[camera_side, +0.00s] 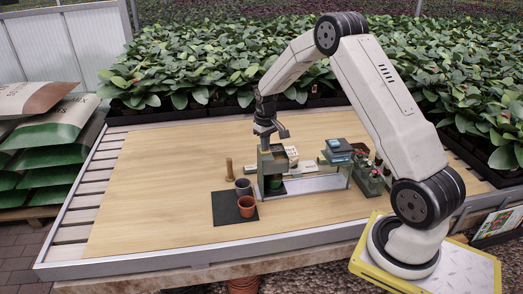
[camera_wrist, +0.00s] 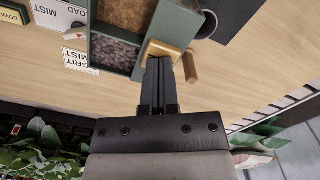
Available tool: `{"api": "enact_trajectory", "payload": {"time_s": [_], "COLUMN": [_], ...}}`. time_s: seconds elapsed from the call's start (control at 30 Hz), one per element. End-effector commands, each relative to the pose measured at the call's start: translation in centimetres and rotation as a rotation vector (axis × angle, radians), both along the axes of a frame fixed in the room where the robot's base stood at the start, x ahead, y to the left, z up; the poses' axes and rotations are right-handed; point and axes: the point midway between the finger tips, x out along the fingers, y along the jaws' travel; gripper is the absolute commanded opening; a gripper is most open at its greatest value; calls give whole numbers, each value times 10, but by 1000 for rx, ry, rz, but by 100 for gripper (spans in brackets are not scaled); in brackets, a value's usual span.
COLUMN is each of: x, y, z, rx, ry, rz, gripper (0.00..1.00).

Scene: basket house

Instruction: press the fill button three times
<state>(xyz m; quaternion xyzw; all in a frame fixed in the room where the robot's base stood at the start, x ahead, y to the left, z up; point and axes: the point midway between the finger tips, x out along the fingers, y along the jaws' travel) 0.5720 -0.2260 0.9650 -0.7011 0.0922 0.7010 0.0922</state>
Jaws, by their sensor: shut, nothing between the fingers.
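My gripper (camera_wrist: 160,82) is shut and empty, its fingers together. In the side view my gripper (camera_side: 264,141) points down at the top of the green machine (camera_side: 264,160). In the wrist view the green machine (camera_wrist: 101,38) shows two open compartments with dark and brown fill. A tan wooden piece (camera_wrist: 166,47) sits at its edge, right by my fingertips; I cannot tell whether they touch. I cannot tell for sure which part is the fill button. Labels reading GRIT and MIST (camera_wrist: 75,60) lie beside the machine.
A wooden peg (camera_side: 229,169) stands left of the machine; it also shows in the wrist view (camera_wrist: 191,67). A grey pot (camera_side: 243,187) and a terracotta pot (camera_side: 247,206) stand on a dark mat (camera_side: 226,212). A blue-grey box (camera_side: 337,151) stands right. The left table is clear.

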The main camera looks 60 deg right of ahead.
Motion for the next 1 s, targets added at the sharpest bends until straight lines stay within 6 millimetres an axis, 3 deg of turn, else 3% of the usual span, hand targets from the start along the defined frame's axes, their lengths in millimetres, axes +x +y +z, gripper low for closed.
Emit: {"api": "enact_trajectory", "payload": {"time_s": [0.6, 1.0], "x": [0, 0], "y": [0, 0], "z": [24, 28], "rx": [0, 0], "ry": [-1, 0], "rz": [0, 0], "gripper": [0, 0]}}
